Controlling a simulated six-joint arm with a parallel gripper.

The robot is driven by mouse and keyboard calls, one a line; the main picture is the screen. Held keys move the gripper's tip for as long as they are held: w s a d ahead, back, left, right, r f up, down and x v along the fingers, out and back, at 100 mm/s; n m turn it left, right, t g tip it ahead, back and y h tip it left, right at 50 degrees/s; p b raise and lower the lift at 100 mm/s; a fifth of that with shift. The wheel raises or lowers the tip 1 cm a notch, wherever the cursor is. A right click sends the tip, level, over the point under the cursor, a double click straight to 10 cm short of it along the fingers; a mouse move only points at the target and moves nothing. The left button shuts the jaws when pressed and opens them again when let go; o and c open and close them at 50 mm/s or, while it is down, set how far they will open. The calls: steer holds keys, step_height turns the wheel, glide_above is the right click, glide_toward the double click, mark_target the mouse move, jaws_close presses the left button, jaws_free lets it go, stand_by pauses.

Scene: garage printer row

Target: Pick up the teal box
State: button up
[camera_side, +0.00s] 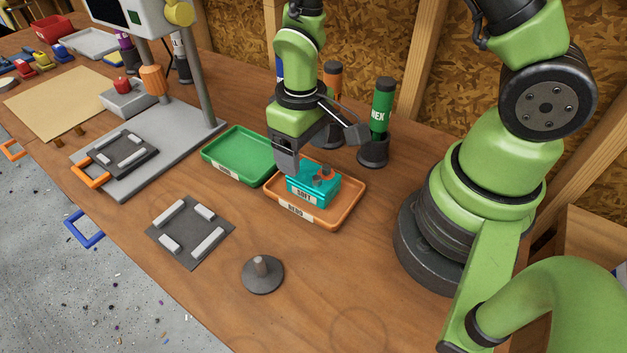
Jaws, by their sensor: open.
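The teal box (322,193) sits in the orange tray (345,217) near the middle of the bench. It has a label on its front that seems to read "SOFT", and small dark and orange parts on its top. My gripper (305,165) is just above the box at its back left, pointing down, with its jaws apart. One jaw (285,160) shows beside the left end of the box. The other jaw is hard to make out behind the box, and I cannot tell whether either touches it.
A green tray (238,150) stands left of the orange tray. A green bottle (382,105) and an orange one (331,78) stand behind. A grey plate with light bars (190,231) and a round peg base (262,275) lie in front. The front right bench is clear.

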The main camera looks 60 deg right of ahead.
mark_target(304, 170)
steer(key=shift+f, duration=2.9)
steer(key=c, duration=0.8)
